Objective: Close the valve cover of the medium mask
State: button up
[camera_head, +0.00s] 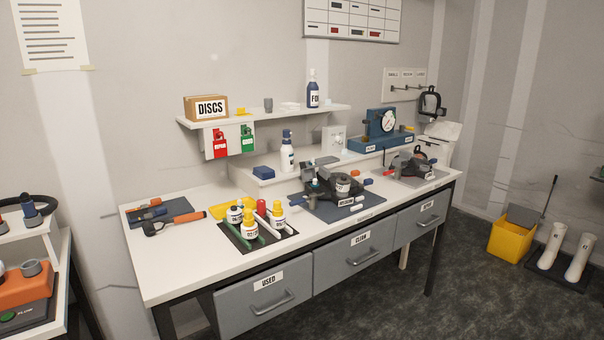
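A dark mask (324,188) lies on a blue-grey mat (325,211) in the middle of the bench. A white tag (345,202) at its front seems to read MEDIUM, but it is small. A round grey part with a pale label (343,185) shows on the mask's front right. I cannot tell which part is the valve cover or how it stands. A second dark mask (408,164) lies on another mat at the bench's right end. My gripper is not in view.
Labelled bottles (250,230) stand on a dark mat at front left. Tools (175,222) lie at the bench's left end. A riser (262,181) and a shelf (270,117) are behind. Drawers (268,297) are closed. The bench's front left is clear.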

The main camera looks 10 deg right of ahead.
aim_at(307, 174)
jog(key=i, duration=0.9)
jog(key=z, duration=0.05)
